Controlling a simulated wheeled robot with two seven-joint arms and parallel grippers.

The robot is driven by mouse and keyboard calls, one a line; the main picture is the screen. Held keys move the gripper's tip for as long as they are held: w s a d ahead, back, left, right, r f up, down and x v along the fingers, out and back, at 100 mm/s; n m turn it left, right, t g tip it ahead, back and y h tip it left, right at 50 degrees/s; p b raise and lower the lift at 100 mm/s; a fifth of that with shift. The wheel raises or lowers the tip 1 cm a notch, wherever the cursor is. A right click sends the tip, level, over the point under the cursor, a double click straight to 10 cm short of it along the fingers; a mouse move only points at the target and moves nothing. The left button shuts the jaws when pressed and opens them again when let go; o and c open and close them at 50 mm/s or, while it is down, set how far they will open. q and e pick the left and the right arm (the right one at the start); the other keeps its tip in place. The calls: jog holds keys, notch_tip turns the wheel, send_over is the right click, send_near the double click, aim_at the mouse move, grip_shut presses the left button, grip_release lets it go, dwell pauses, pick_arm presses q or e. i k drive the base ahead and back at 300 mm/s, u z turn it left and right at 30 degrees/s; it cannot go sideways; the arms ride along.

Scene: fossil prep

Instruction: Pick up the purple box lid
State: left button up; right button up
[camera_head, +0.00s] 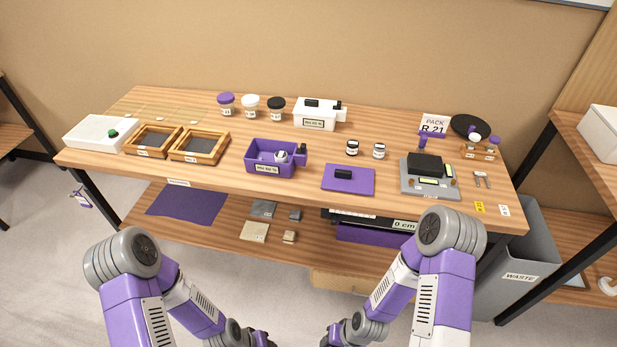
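The purple box lid (363,187) is a flat purple plate with a black block handle (343,174) on top. It lies flat on the table near the front edge, right of the middle. The open purple box (259,168) stands to its left, with a label on the front, a black piece at its right end and a small whitish item inside. Both my arms hang low in front of the table. Their ends run to the bottom edge of the picture, and no gripper fingers show.
A grey device (409,187) with a black block stands right of the lid. Two small jars (379,151) stand behind the lid. Two wooden-framed trays (222,150) are at left, and a white lidded box (314,122) at the back. The tabletop between box and lid is clear.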

aim_at(346, 179)
jog(key=u, duration=0.3)
jog(key=i, duration=0.75)
jog(key=z, duration=1.7)
